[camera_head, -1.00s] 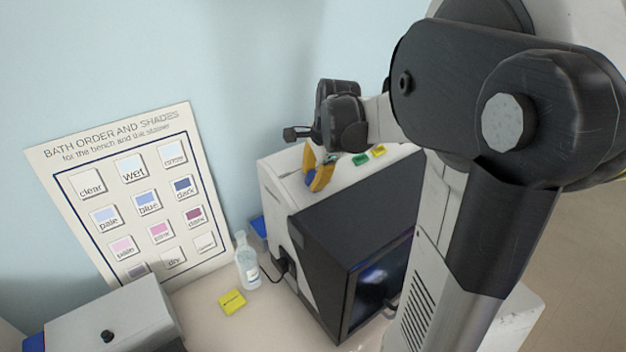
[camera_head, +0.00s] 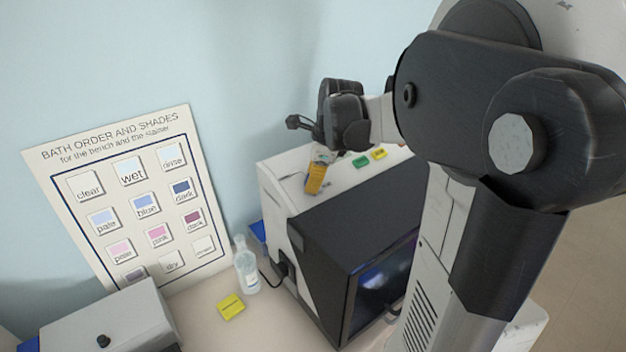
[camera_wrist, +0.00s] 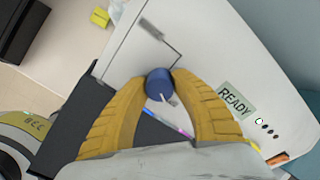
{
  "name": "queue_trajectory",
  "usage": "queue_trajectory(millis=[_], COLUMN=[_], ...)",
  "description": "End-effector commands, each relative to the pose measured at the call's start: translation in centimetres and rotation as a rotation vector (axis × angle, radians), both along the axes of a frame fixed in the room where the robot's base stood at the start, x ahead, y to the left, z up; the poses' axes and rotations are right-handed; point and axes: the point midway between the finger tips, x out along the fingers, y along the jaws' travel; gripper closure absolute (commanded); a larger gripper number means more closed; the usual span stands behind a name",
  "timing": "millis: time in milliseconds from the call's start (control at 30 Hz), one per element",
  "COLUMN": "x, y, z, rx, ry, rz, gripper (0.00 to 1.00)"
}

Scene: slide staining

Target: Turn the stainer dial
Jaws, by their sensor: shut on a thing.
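The stainer (camera_head: 283,190) is a white and black machine on the bench; its white top shows in the wrist view (camera_wrist: 205,55). The stainer dial (camera_wrist: 159,82) is a round blue knob with a pale pointer mark directed down and slightly right in the wrist view. My gripper (camera_wrist: 160,85) has two yellow fingers, one on either side of the dial, shut on it. In the head view, my gripper (camera_head: 316,178) is over the stainer's top, and the dial cannot be made out there.
A READY label (camera_wrist: 236,99) and small indicator dots are near the dial. Green (camera_head: 360,161) and yellow (camera_head: 379,154) tags lie on the stainer. A clear bottle (camera_head: 247,270) and yellow block (camera_head: 231,306) stand on the bench. A shade chart (camera_head: 130,200) leans against the wall.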

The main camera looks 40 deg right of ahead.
Motion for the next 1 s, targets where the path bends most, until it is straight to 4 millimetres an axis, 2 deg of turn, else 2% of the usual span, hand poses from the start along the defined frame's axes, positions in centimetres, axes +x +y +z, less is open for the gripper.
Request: queue_trajectory(millis=[300, 333, 400, 767, 867, 1000], x=[0.0, 0.0, 0.0, -0.1, -0.6, -1.6], y=[0.0, 0.0, 0.0, 0.0, 0.0, 0.0], z=[0.0, 0.0, 0.0, 0.5, 1.7, 4.6], rx=[0.001, 0.0, 0.0, -0.001, -0.001, 0.0], ry=[-0.001, -0.001, -0.001, -0.001, -0.001, -0.001], rz=[0.0, 0.0, 0.0, 0.0, 0.0, -0.001], gripper=[1.0, 0.61, 0.45, 0.45, 0.45, 0.45])
